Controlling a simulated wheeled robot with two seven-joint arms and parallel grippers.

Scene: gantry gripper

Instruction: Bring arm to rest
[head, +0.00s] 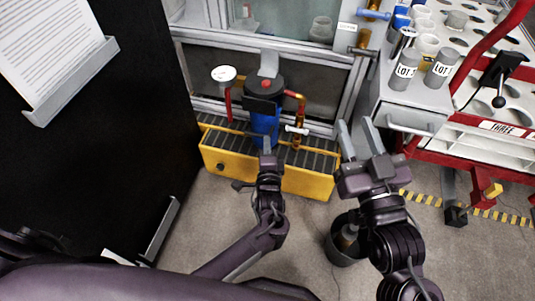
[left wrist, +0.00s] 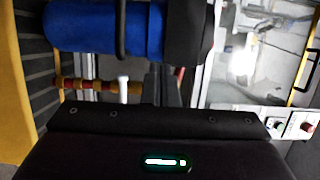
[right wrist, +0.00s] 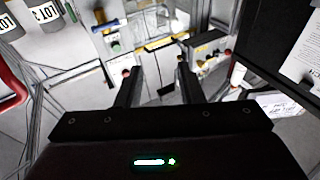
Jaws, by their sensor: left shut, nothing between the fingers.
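My left gripper (head: 266,146) is shut and empty, pointing forward in front of a blue cylinder with a black cap (head: 264,122). In the left wrist view the blue cylinder (left wrist: 105,27) lies across the top of the picture; I cannot tell whether the fingers touch it. My right gripper (head: 356,127) is open and empty, with its two fingers apart and pointing up and forward, left of a grey cabinet. In the right wrist view the fingers (right wrist: 155,78) stand apart with nothing between them.
A yellow ribbed-top base (head: 228,162) carries the cylinder, red-brown pipes and a gauge (head: 223,74). A dark bin (head: 345,250) is on the floor beside my right arm. A black panel (head: 110,130) stands left.

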